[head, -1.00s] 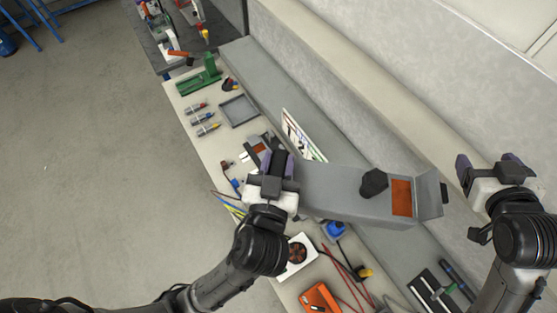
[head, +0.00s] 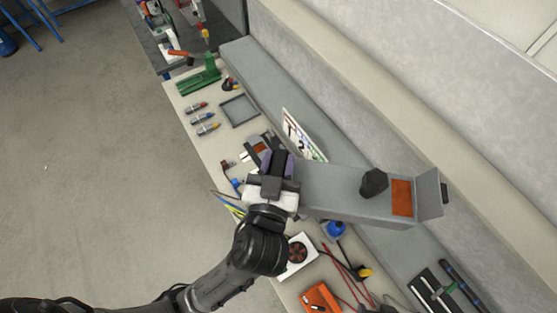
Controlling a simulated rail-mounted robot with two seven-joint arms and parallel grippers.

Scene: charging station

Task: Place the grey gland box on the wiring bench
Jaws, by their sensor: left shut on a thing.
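The grey gland box (head: 335,190) is a long grey case with a black knob-like fitting and an orange-brown patch on its near face. Its right end has a flap standing out, with a small dark piece beside it. My left gripper (head: 277,165) is shut on the box's left end and holds it above the wiring bench (head: 183,92). The box hides part of the bench beneath it. My right gripper is not in view.
On the bench are a green stand (head: 200,78), several small cylinders, a grey tray (head: 239,110), a printed card (head: 302,137), coloured wires and an orange device (head: 320,298). A wall ledge runs behind.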

